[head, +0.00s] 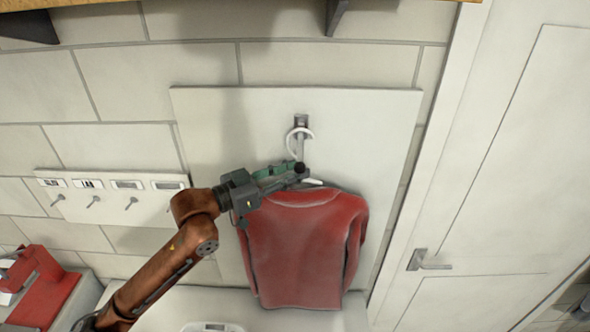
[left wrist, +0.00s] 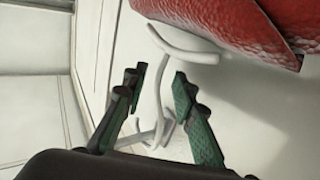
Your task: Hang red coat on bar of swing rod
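The red coat (head: 305,245) hangs upright on a white hanger (head: 314,181) in front of a white board. In the head view, the hanger's curved hook (head: 291,143) shows at the grey swing rod (head: 301,122); its curve appears to pass over the rod. My left gripper (head: 300,172) is just above the coat's collar, at the hanger's neck. In the left wrist view, its two green-padded fingers (left wrist: 160,90) stand apart on either side of the white neck, with gaps visible. The red coat also shows there (left wrist: 235,28). My right gripper is not in view.
The white backing board (head: 220,120) is fixed to the tiled wall. A hook rack (head: 110,196) and a red box (head: 45,295) are at the left. A door with a handle (head: 428,262) stands at the right. A shelf (head: 80,5) is above.

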